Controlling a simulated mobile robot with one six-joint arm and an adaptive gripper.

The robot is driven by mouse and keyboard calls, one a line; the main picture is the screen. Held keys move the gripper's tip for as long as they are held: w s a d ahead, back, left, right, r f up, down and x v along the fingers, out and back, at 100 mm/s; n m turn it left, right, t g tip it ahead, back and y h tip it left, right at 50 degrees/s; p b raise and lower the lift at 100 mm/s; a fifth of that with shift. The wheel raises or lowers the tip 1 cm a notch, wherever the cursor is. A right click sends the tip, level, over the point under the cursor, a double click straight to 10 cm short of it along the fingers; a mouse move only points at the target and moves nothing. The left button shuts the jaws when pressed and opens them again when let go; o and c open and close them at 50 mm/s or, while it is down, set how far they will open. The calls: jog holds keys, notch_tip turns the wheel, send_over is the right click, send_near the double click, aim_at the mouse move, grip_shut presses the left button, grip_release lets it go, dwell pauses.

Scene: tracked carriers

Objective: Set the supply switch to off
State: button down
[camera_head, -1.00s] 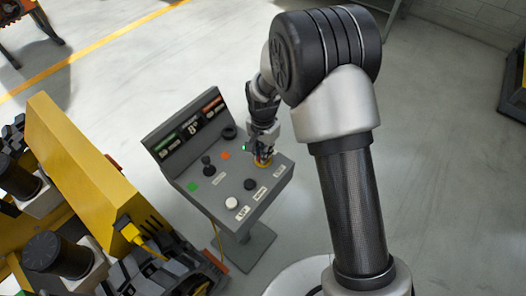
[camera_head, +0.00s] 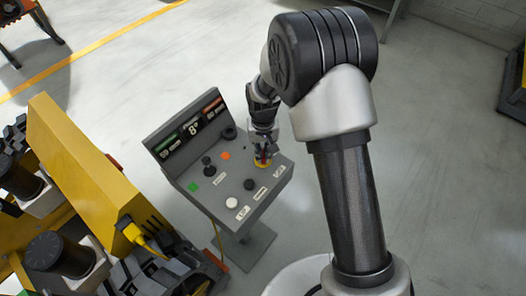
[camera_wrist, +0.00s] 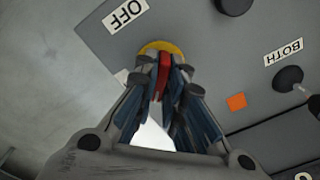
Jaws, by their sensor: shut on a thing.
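The supply switch is a red handle (camera_wrist: 163,72) on a round yellow base (camera_wrist: 162,47), set in the grey panel. The yellow base also shows in the head view (camera_head: 262,163) near the panel's right side. My gripper (camera_wrist: 160,78) is shut on the red handle, with a finger on each side. An OFF label (camera_wrist: 126,14) sits beside the yellow base in the wrist view. The handle's tip points along the fingers; where it points against the labels I cannot tell. In the head view my gripper (camera_head: 263,150) is over the switch and partly hides it.
The grey control console (camera_head: 222,199) has a black joystick (camera_head: 208,167), a white button (camera_head: 231,203), a black button (camera_head: 250,184) and green and orange squares. A yellow tracked machine (camera_head: 95,165) stands close on the left.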

aim_at(263, 153)
jog(key=n, duration=0.4)
jog(key=shift+n, duration=0.4)
jog(key=n, duration=0.4)
dwell(0.4)
jog(key=c, duration=1.7)
grip_release()
jog(key=shift+r, duration=0.1)
notch_tip(263, 153, up, 12)
jog(key=shift+f, duration=0.1)
